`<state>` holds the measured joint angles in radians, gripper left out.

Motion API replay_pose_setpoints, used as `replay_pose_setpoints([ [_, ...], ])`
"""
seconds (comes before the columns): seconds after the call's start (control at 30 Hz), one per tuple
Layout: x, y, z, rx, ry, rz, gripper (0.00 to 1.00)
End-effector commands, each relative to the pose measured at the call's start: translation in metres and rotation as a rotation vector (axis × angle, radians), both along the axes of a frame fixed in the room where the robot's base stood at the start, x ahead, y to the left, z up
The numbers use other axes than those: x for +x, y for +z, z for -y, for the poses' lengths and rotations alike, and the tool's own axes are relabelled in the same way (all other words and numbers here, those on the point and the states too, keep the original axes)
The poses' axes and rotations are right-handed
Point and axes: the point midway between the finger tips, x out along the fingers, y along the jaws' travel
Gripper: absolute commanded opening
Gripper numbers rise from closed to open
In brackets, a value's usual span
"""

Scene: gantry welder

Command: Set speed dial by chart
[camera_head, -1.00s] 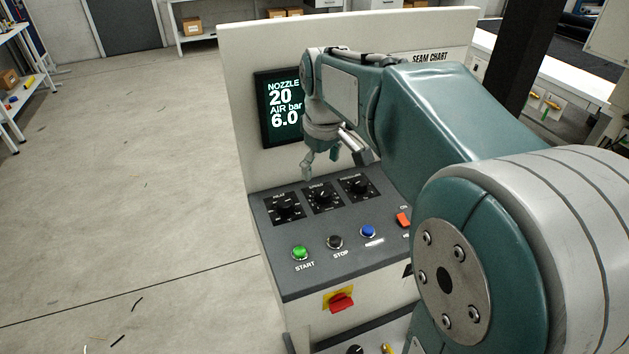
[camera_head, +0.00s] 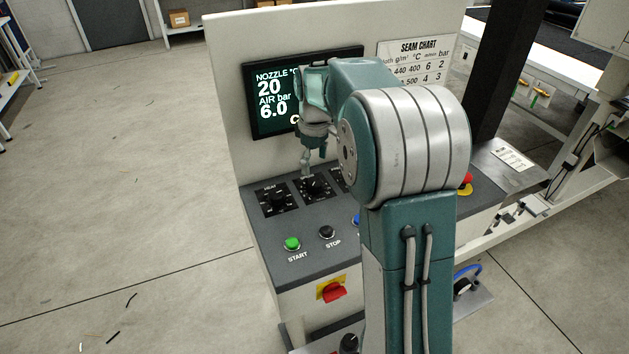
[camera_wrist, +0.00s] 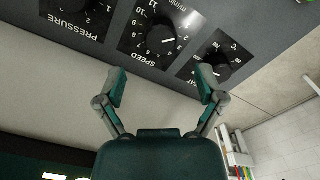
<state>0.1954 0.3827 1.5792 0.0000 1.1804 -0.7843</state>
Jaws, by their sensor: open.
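The black speed dial (camera_head: 313,187) is in the middle of three dials on the sloped console. In the wrist view the speed dial (camera_wrist: 160,39) appears upside down, its pale pointer mark towards the picture's right; I cannot read the exact setting. My gripper (camera_head: 306,168) is over the speed dial, pointing down. In the wrist view my gripper (camera_wrist: 161,86) is open and empty, its fingers apart, with the dial beyond them. The seam chart (camera_head: 416,56) is on the upright panel, its left part hidden by my arm. Readable row ends are "400 6 2" and "500 4 3".
The heat dial (camera_head: 277,197) is left of the speed dial; the pressure dial (camera_wrist: 78,12) is on its other side. A green start button (camera_head: 292,244), black stop button (camera_head: 326,232) and red switch (camera_head: 334,292) are nearer. A screen (camera_head: 270,100) stands behind, partly covered.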

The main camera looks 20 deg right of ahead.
Motion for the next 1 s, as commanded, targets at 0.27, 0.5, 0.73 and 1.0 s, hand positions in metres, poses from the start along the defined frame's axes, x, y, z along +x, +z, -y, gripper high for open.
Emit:
replay_pose_setpoints([
  [0.27, -0.001, -0.048, 0.000, 0.000, 0.000, -0.001, 0.87],
  [0.5, 0.000, -0.062, 0.000, 0.000, 0.000, 0.001, 0.87],
  [0.73, 0.000, -0.062, 0.000, 0.000, 0.000, 0.001, 0.79],
  [1.0, 0.000, -0.062, 0.000, -0.001, 0.000, 0.001, 0.06],
])
